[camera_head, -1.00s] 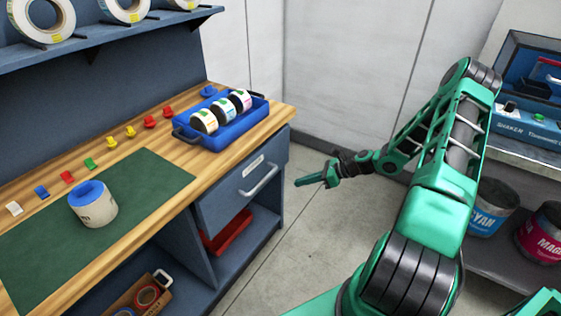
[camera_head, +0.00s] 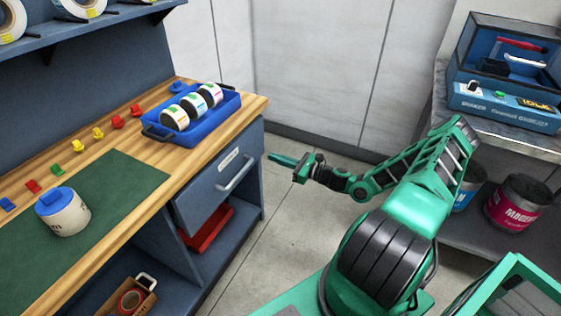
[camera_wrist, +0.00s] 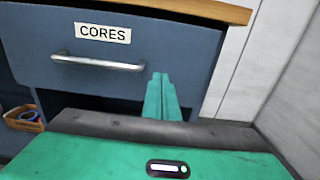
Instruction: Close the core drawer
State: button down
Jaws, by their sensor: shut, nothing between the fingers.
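The core drawer (camera_head: 212,186) is the blue drawer under the right end of the wooden bench, with a silver handle (camera_head: 236,173). In the wrist view its front (camera_wrist: 188,52) carries a label (camera_wrist: 102,33) reading CORES, and its handle (camera_wrist: 97,62) is left of my fingers. How far the drawer stands out from the bench is hard to tell. My green gripper (camera_head: 283,160) is to the right of the drawer, fingers pointing left toward it. In the wrist view my gripper (camera_wrist: 160,77) is shut and empty, its tips before the right part of the drawer front. Contact is not clear.
A blue tray (camera_head: 209,127) with label rolls stands on the bench above the drawer. A red bin (camera_head: 207,230) sits on the open shelf below. At right is a rack (camera_head: 517,143) with paint cans. The floor between is clear.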

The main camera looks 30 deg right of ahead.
aim_at(249, 148)
jog(key=x, duration=0.9)
jog(key=x, duration=0.3)
jog(key=shift+w+a, duration=0.25)
jog(key=shift+w, duration=0.05)
jog(key=shift+w+r, duration=0.15)
jog(key=shift+w, duration=0.1)
jog(key=shift+a+r, duration=0.15)
jog(key=shift+r, duration=0.05)
jog(key=shift+s+f, duration=0.2)
jog(key=shift+f, duration=0.05)
jog(key=v, duration=1.4)
jog(key=shift+d+f, duration=0.15)
jog(key=shift+d, duration=0.1)
